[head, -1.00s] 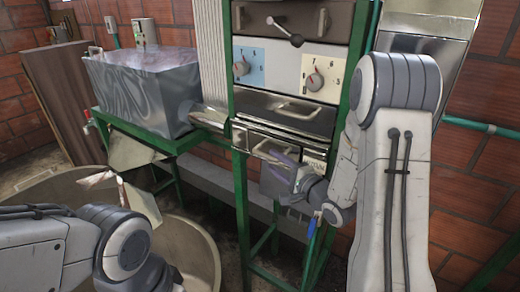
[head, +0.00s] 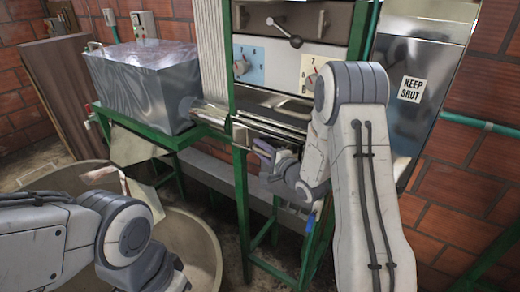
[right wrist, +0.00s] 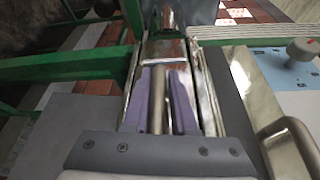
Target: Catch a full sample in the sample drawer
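My right gripper (head: 263,148) has purple fingers and is at the front of the machine's lower part, just below the shiny metal ledge. In the right wrist view its fingers (right wrist: 160,100) stand apart, with a round metal bar (right wrist: 157,98) in the gap between them. I cannot tell whether they touch the bar, or whether it is the sample drawer's handle. The drawer front is mostly hidden behind my right arm and gripper. My left arm shows at lower left, with no clear view of its fingers.
A shiny metal box (head: 145,85) stands on a green frame at left. A large beige tub (head: 190,245) is below it. Dials (head: 241,66) sit above the ledge. A panel marked KEEP SHUT (head: 411,90) is at right. Green legs (head: 241,200) stand near my right gripper.

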